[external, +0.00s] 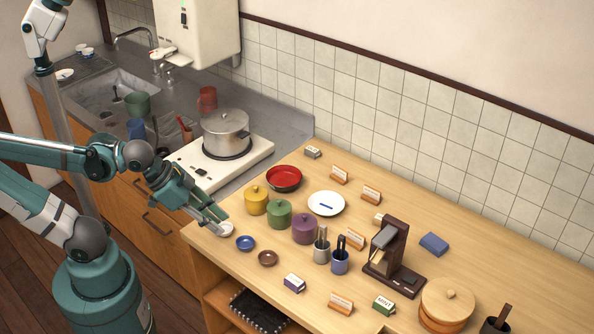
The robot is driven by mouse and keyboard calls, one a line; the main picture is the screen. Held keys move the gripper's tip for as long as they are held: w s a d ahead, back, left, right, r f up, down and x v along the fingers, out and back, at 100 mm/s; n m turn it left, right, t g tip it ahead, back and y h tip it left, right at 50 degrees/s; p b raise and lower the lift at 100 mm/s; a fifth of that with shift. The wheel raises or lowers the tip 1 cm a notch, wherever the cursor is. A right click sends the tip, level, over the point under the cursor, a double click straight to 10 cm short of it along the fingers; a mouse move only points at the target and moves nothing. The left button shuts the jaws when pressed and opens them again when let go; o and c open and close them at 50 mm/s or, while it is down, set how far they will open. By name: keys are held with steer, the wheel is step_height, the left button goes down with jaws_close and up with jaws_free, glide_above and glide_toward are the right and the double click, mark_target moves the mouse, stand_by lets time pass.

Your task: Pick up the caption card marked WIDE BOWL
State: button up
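Several small caption cards in wooden-coloured holders stand on the wooden counter: one near the wall (339,175), one to its right (371,194), one by the purple pot (355,239) and one at the front (341,303). Their lettering is too small to read, so I cannot tell which is marked WIDE BOWL. My gripper (218,217) is at the counter's left corner, just above or beside a small white dish (226,230). It is apart from all the cards. Whether its fingers are open or shut is unclear.
Yellow (256,201), green (279,214) and purple (304,229) lidded pots stand between my gripper and the cards. A red bowl (284,179), white plate (326,204), utensil cups (322,250) and dark brown stand (392,262) are also there. The counter's right rear is mostly clear.

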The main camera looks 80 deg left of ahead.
steer(key=w+a+r+n+g+p, duration=0.1)
steer(key=w+a+r+n+p, duration=0.1)
steer(key=w+a+r+n, duration=0.3)
steer(key=w+a+r+n+g+p, duration=0.1)
steer(key=w+r+n, duration=0.1)
steer(key=w, duration=0.6)
steer(key=n+g+h+p, duration=0.1)
steer(key=n+g+p, duration=0.3)
steer(key=n+p, duration=0.95)
glide_above(340, 169)
steer(key=b, duration=0.5)
step_height(340, 169, down, 17)
steer(key=n, duration=0.5)
steer(key=shift+s+a+f, duration=0.25)
steer(key=shift+s+a, duration=0.05)
steer(key=shift+a, duration=0.25)
steer(key=shift+w+d+f, duration=0.1)
steer(key=shift+d+f, duration=0.05)
steer(key=shift+f, duration=1.1)
